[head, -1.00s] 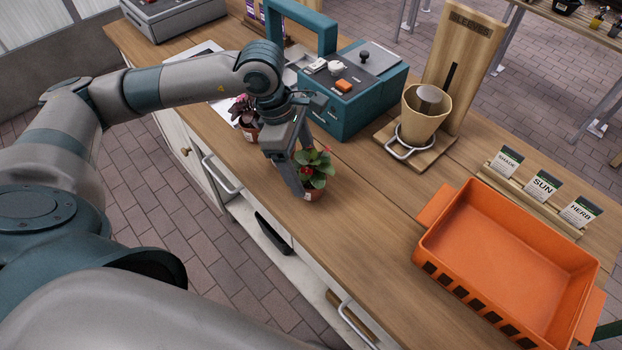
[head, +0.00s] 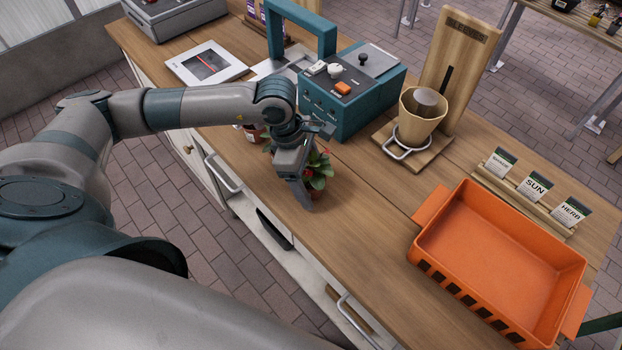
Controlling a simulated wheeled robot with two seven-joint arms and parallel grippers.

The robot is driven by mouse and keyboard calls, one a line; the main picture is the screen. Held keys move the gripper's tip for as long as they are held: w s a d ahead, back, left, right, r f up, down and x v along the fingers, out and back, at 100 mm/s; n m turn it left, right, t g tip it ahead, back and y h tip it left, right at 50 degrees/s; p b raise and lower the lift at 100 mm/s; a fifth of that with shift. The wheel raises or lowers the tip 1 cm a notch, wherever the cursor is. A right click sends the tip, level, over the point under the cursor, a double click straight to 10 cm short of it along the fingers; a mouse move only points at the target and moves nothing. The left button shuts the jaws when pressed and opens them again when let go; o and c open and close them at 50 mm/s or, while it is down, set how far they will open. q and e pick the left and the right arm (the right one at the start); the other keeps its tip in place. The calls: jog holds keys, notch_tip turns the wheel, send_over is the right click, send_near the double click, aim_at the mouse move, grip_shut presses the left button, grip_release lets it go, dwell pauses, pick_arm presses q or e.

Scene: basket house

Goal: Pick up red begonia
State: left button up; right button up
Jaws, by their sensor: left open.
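The red begonia (head: 320,176) is a small potted plant with green leaves and red blooms on the wooden counter. My left gripper (head: 306,190) is low over it, fingers pointing down and open. The gripper covers most of the plant and its pot, so I cannot tell whether the fingers touch it. My right gripper is not in view.
Another small pot (head: 254,134) stands behind my left arm, mostly hidden. A teal machine (head: 350,100) and a wooden stand with a beige cone (head: 421,117) are behind. An orange crate (head: 440,262) sits empty at right, near a label holder (head: 520,202). Counter between plant and crate is clear.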

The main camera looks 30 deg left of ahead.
aim_at(314, 177)
pick_arm(q)
jog(key=shift+f, duration=0.1)
dwell(0.3)
jog(key=c, duration=1.1)
jog(key=shift+c, duration=0.2)
jog(key=shift+r, duration=0.2)
jog(key=shift+w+r+b, duration=0.1)
jog(key=shift+r+b, duration=0.15)
jog(key=shift+b, duration=0.1)
notch_tip(314, 177, up, 3)
jog(key=shift+r+b, duration=0.1)
jog(key=shift+b, duration=0.95)
jog(key=s+d+r+p, duration=0.6)
jog(key=s+r+p, duration=0.1)
jog(key=s+p, duration=0.3)
jog(key=shift+s, duration=0.15)
